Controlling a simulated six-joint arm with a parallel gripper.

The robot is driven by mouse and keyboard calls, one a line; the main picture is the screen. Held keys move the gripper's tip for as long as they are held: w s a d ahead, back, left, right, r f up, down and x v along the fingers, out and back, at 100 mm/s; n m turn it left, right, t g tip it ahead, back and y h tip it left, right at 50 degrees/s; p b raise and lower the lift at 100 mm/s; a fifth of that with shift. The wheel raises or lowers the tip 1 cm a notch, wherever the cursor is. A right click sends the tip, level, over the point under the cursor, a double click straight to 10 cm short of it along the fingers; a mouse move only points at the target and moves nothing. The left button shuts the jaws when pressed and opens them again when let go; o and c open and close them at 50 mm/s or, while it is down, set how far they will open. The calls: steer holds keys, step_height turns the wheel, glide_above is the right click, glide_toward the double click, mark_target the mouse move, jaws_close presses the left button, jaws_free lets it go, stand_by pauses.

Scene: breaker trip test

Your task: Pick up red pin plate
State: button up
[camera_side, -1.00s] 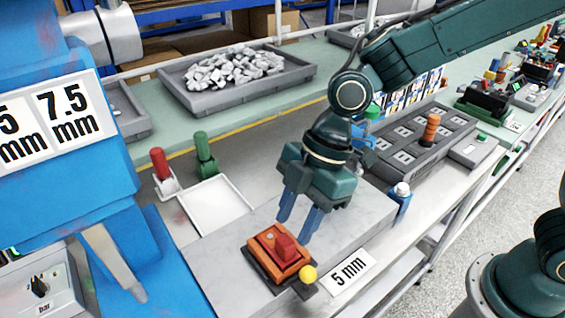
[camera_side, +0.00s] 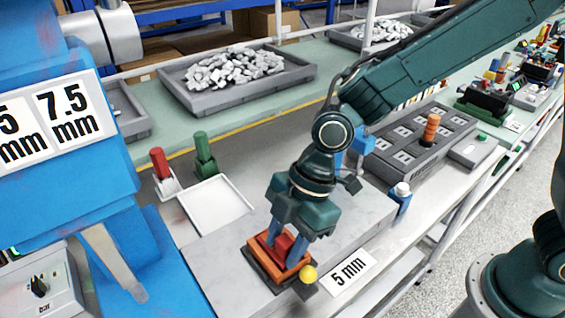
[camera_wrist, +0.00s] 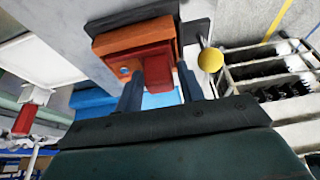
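An orange plate with a raised red block (camera_side: 284,245) sits on a dark base on the grey work surface; I take it for the red pin plate. My gripper (camera_side: 285,249) is lowered over it, with blue fingers on either side of the red block. In the wrist view the red block (camera_wrist: 156,68) shows between and beyond the fingers of my gripper (camera_wrist: 160,82). The fingers look apart; whether they touch the block is unclear. The fingers hide part of the orange plate (camera_wrist: 118,42).
A yellow ball (camera_side: 309,273) stands close at the plate's right corner. A white tray (camera_side: 214,205), a red pin (camera_side: 158,162) and a green pin (camera_side: 204,150) are behind left. A blue machine (camera_side: 80,130) bounds the left. A "5 mm" label (camera_side: 349,273) lies right.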

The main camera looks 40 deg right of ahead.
mark_target(285, 240)
steer(key=c, duration=0.8)
step_height(285, 240, up, 20)
steer(key=shift+r, duration=0.1)
stand_by(0.5)
stand_by(0.4)
